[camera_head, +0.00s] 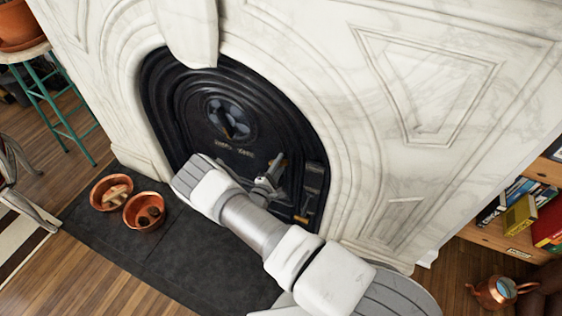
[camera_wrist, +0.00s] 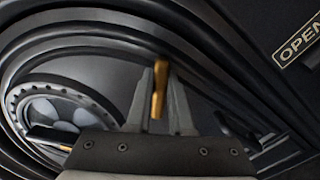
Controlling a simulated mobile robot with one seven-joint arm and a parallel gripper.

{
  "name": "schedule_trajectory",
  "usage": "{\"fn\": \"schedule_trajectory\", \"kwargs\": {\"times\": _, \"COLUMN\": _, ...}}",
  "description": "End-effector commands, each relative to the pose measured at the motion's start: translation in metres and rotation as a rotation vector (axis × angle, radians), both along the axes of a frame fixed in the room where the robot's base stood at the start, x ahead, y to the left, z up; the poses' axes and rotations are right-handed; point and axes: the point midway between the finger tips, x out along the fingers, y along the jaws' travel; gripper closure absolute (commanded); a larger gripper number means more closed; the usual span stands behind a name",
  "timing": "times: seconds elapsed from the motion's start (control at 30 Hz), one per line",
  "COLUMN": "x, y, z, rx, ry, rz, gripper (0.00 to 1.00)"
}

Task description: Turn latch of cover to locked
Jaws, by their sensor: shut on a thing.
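The black arched cover (camera_head: 190,105) closes the fireplace opening in the head view. Its curved ridges (camera_wrist: 110,32) fill much of the wrist view. A brass-coloured latch handle (camera_wrist: 159,80) stands between the fingers of my gripper (camera_wrist: 161,98), which is shut on it. In the head view my gripper (camera_head: 268,182) is at the right part of the cover, partly hidden by my arm. A label reading OPEN (camera_wrist: 298,45) is at the upper right of the wrist view. The latch's base is hidden behind the fingers.
A round vent (camera_head: 229,118) is on the cover. Pale marble (camera_head: 330,135) surrounds it. Two copper bowls (camera_head: 144,212) sit on the dark hearth slab (camera_head: 165,258). Books (camera_head: 520,215) and a copper kettle (camera_head: 497,292) are at the right.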

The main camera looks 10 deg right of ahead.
Motion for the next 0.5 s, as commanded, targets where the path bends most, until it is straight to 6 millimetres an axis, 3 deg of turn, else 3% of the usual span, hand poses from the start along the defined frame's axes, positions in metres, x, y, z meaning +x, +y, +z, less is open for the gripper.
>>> {"fn": "schedule_trajectory", "kwargs": {"times": 0.5, "x": 0.0, "y": -0.0001, "z": -0.0024, "rx": 0.336, "ry": -0.227, "rz": 0.001, "gripper": 1.0}}
